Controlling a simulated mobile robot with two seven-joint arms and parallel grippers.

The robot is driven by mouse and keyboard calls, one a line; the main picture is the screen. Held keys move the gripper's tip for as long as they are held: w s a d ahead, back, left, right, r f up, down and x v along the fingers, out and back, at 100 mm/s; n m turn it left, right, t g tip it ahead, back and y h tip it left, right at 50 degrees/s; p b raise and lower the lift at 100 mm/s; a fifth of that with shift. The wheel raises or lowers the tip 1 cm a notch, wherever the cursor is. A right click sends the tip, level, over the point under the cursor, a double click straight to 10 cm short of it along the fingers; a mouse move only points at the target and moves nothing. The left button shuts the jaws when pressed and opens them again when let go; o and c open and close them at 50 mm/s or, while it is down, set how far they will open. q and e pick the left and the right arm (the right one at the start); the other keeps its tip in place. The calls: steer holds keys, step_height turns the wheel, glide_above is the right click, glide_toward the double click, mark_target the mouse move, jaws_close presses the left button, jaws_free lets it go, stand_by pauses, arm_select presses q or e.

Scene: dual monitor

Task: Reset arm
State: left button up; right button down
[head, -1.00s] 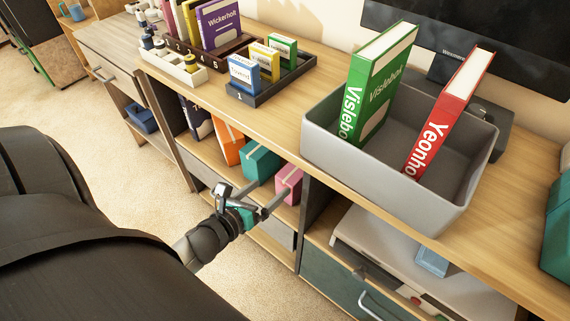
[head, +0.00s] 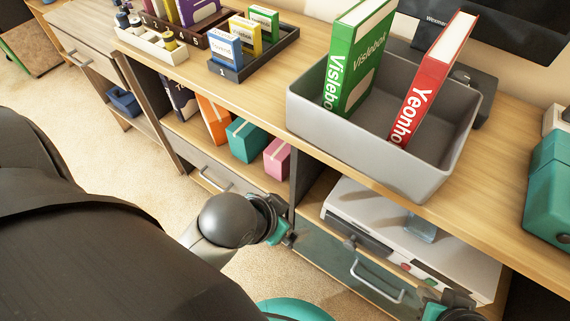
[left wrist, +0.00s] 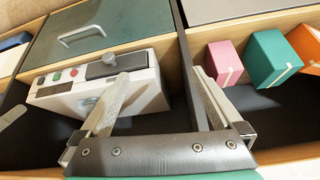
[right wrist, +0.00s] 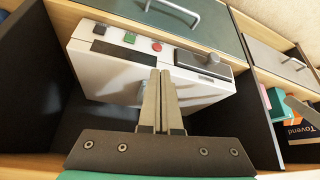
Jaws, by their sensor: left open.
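My left gripper (left wrist: 162,78) is open and empty in the left wrist view, its fingers spread in front of the lower shelf with the white device (left wrist: 125,88) and the pink box (left wrist: 224,62) beyond. In the head view my left arm's wrist is low, before the cabinet, and its fingertips are hard to make out. My right gripper (right wrist: 160,74) is shut in the right wrist view, its fingers together with nothing seen between them. It points at the white device on the shelf. In the head view only part of my right wrist shows at the bottom right.
A grey bin (head: 400,165) holds a green book (head: 358,55) and a red book (head: 432,75) on the desk top. Orange, teal (head: 247,140) and pink boxes stand on a shelf. Drawers with handles (head: 376,283) lie below. A teal case (head: 548,190) stands right.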

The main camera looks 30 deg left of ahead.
arm_select(q)
steer(key=shift+s+d, duration=0.15)
steer(key=shift+p, duration=0.4)
steer(key=s+a+f+g+p, duration=0.25)
steer(key=s+f+p, duration=0.45)
steer(key=p, duration=1.3)
arm_select(e)
steer(key=s+d+f+g, duration=0.2)
steer(key=s+f+g, duration=0.1)
steer(key=s+f, duration=0.4)
arm_select(q)
steer(key=s+a+r+g+y+p, duration=0.1)
steer(key=s+a+r+g+p, duration=0.1)
steer(key=s+p, duration=0.9)
steer(key=shift+s+r, duration=0.2)
steer(key=shift+s, duration=1.05)
arm_select(e)
steer(key=s+d+r+g+h, duration=0.1)
steer(key=s+d+r, duration=0.1)
steer(key=s, duration=1.1)
steer(key=shift+s+d+r+g, duration=0.15)
steer(key=shift+s+d+g, duration=0.1)
steer(key=shift+s+g, duration=0.15)
arm_select(q)
steer(key=shift+g, duration=0.25)
